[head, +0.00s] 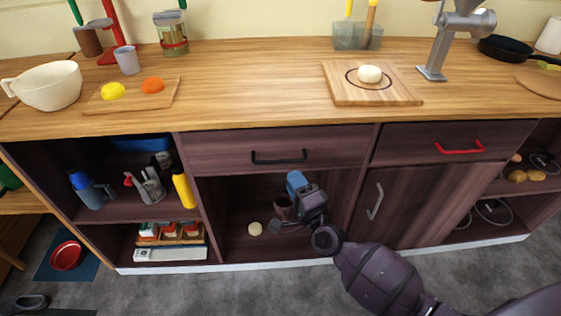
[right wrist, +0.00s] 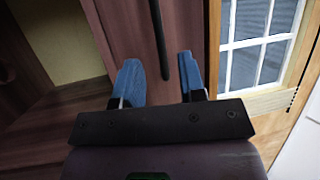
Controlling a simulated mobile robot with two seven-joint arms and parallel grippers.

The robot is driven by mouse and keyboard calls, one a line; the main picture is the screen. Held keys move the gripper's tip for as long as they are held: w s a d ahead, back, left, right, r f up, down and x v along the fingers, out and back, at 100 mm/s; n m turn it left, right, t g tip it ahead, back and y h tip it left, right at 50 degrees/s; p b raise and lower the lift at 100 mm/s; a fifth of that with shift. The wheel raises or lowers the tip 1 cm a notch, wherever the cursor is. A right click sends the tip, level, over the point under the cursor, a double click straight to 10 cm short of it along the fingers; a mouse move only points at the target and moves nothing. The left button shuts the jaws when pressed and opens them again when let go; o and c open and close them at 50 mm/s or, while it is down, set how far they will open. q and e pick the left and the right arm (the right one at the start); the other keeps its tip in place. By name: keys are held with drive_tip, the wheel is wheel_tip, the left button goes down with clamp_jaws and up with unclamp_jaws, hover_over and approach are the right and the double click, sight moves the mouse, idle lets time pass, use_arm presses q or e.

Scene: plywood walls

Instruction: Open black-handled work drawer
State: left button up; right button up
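The work drawer (head: 230,152) has a dark brown wood front under the counter, and it looks closed. Its black bar handle (head: 279,157) is on the front. My right gripper (head: 297,184) has blue fingers and is in front of the cabinet just below the handle in the head view. In the right wrist view the gripper (right wrist: 158,62) is open, with a finger on either side of the black handle (right wrist: 159,35). Its end shows between the fingers, and contact cannot be told. The drawer front (right wrist: 128,28) fills the middle there. My left gripper is not in view.
A red-handled drawer (head: 410,140) and a door with a grey handle (head: 374,201) are to the right. Open shelves at the left hold a yellow bottle (head: 184,190). A cutting board (head: 345,93) lies on the counter above.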

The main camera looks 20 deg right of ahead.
sight(281, 161)
drive_tip(key=x, duration=0.7)
drive_tip(key=shift+w+a, duration=0.1)
drive_tip(key=shift+w, duration=0.3)
clamp_jaws()
